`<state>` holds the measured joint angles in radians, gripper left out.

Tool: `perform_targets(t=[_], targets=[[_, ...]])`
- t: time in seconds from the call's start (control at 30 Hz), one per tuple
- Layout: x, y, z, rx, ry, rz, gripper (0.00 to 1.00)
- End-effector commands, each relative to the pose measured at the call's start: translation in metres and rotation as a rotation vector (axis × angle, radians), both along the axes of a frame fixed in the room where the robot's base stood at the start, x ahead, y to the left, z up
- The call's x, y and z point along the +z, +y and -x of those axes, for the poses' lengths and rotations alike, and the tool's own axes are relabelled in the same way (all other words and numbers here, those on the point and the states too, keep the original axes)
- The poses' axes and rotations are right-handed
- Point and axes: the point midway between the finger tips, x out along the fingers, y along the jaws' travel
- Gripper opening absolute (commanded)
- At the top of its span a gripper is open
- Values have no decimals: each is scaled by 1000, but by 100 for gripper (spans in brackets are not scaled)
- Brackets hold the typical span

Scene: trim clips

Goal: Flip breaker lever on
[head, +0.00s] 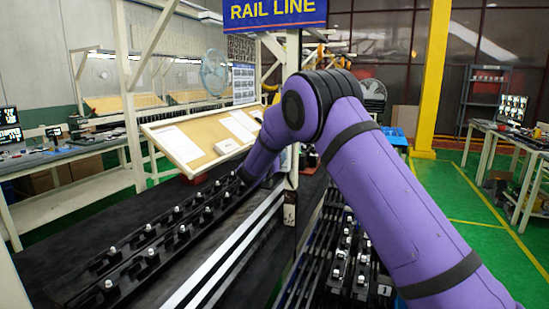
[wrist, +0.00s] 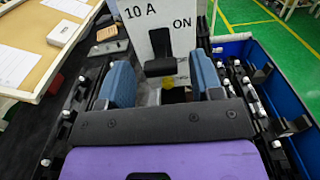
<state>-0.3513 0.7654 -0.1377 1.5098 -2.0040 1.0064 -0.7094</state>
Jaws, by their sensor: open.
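In the wrist view, a white breaker panel (wrist: 178,42) marked "10 A" and "ON" stands upright ahead. A black lever (wrist: 160,67) sticks out from its front, below the lettering. My gripper (wrist: 162,84) is open, with one blue-padded finger to the left of the lever and one to the right. The lever appears between the fingers, and I cannot tell whether either finger touches it. In the head view my purple arm reaches forward, and the breaker and gripper are hidden.
Black rails with white-topped clips (head: 178,229) run along the dark bench. A tilted wooden board with papers (head: 205,138) stands beyond it. A white post (head: 291,180) rises close to my arm. A blue bin edge (wrist: 262,62) lies right of the gripper.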

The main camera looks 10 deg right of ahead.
Motion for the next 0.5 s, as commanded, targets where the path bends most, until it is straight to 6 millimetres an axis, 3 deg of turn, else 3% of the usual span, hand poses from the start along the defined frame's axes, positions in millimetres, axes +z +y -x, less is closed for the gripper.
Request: perform_targets(t=[0.37,0.4,0.5], targets=[[0,-5,-6,0,0,0,60],[0,-5,-6,0,0,0,57],[0,-5,-6,-1,0,0,34]])
